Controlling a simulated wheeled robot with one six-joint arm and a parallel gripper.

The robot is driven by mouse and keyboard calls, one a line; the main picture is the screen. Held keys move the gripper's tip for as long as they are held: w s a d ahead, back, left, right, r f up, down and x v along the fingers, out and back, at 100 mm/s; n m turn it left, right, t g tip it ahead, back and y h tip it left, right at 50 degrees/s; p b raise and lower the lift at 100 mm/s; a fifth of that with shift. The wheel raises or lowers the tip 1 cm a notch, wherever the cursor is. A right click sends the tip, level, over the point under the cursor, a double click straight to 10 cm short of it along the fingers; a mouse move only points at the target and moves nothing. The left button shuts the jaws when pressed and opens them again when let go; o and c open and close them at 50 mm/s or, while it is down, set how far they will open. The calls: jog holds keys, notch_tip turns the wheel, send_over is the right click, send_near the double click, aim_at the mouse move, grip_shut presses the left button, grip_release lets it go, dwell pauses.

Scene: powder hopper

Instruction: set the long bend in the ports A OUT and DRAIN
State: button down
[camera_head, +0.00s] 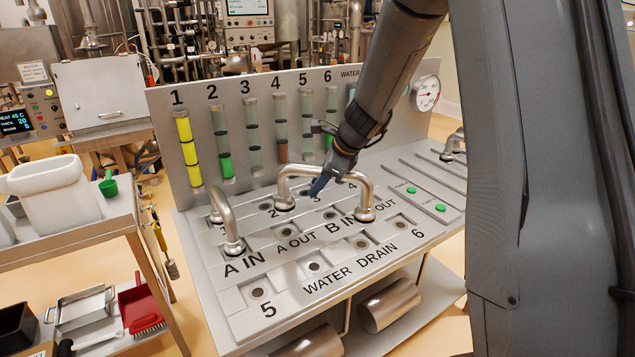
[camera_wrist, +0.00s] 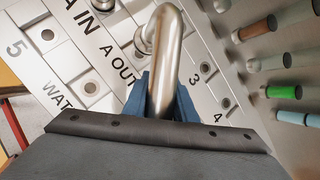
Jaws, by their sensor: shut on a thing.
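The long bend (camera_head: 325,171) is a shiny steel arch with collared feet, gripped near the middle of its top by my gripper (camera_head: 322,182). In the wrist view, the blue fingers (camera_wrist: 163,100) are closed on either side of the bend (camera_wrist: 169,40). Its left foot shows right of label 2 and its right foot covers part of the B OUT label. Both look off the sockets, but their height is hard to tell. The A OUT socket (camera_head: 287,232) and DRAIN socket (camera_head: 361,243) show empty.
A second, shorter bend (camera_head: 227,215) stands at A IN, left of the long bend. WATER socket (camera_head: 315,267) and socket 5 (camera_head: 257,292) are empty. A back panel with sight tubes (camera_head: 222,140) rises behind. A white container (camera_head: 55,195) stands on the left table.

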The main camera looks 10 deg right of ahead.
jog(key=shift+f+b, duration=3.95)
jog(key=shift+f, duration=0.3)
jog(key=shift+d, duration=0.1)
jog(key=c, duration=1.4)
grip_release()
jog(key=shift+o, duration=0.2)
jog(key=v, duration=0.8)
